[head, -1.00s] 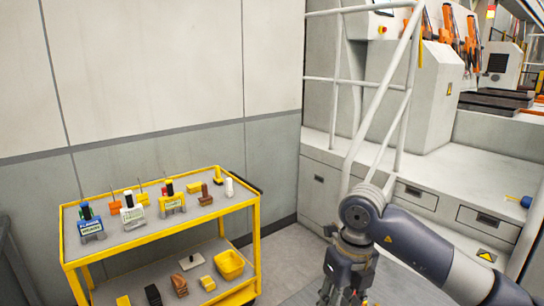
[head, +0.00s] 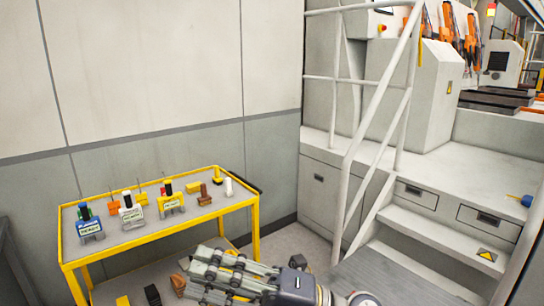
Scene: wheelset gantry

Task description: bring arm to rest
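My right gripper (head: 198,275) shows low in the head view, with its wrist and forearm along the bottom edge. Its grey fingers point left, in front of the lower part of a yellow cart (head: 160,237). I see nothing held, but the fingers overlap in the picture and their spacing is unclear. The gripper covers part of the cart's lower shelf. My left arm and gripper are not in view.
A grey wall stands behind.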

